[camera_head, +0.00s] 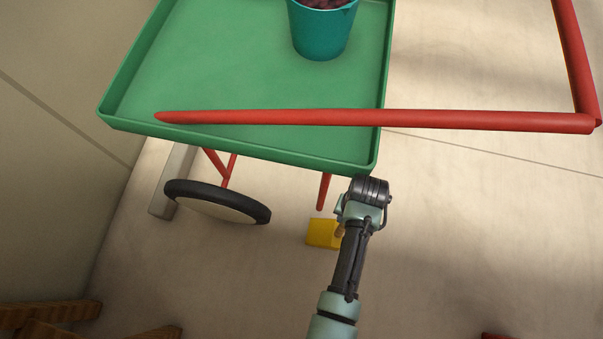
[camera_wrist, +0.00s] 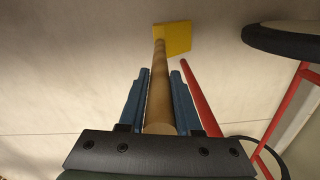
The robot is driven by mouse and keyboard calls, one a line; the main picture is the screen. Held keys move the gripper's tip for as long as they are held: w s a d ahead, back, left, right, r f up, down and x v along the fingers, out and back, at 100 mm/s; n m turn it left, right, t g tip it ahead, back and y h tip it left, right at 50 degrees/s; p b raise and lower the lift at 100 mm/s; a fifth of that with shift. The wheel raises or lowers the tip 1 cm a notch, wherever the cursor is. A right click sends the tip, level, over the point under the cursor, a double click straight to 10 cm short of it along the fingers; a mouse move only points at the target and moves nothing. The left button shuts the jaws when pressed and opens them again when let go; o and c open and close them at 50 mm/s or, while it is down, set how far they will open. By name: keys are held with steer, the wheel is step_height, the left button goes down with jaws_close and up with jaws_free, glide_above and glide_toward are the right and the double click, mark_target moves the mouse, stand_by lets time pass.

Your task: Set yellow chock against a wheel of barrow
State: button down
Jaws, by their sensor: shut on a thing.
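The yellow chock (camera_head: 322,233) is a block on a wooden handle (camera_wrist: 160,90). My gripper (camera_wrist: 155,82) is shut on the handle, its blue fingers on either side, and the chock (camera_wrist: 176,38) is at the far end. In the head view my gripper (camera_head: 343,212) partly hides the handle. The barrow (camera_head: 240,147) has a green tray and red frame. Its black-tyred wheel (camera_head: 218,203) is left of the chock, with a gap between them; the tyre (camera_wrist: 285,43) also shows in the wrist view. I cannot tell whether the chock touches the floor.
A red barrow leg (camera_head: 324,192) stands between wheel and gripper, close to the chock. A red handle bar (camera_head: 450,120) extends right above the floor. A teal bucket (camera_head: 322,35) stands in the tray. A pale block (camera_head: 172,180) is behind the wheel. Wooden pieces (camera_head: 40,315) lie lower left.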

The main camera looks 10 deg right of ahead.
steer(key=w+a+f+b, duration=0.1)
steer(key=w+a+b, duration=0.1)
steer(key=a, duration=0.4)
steer(key=w+a+f+b, duration=0.2)
steer(key=a+b, duration=0.2)
steer(key=a, duration=0.3)
steer(key=shift+w+f, duration=0.15)
steer(key=shift+f, duration=0.05)
stand_by(0.3)
steer(key=c, duration=1.1)
jaws_free()
steer(key=shift+f, duration=0.2)
steer(key=o, duration=0.5)
step_height(320, 180, up, 8)
steer(key=p, duration=0.4)
steer(key=shift+p, duration=0.3)
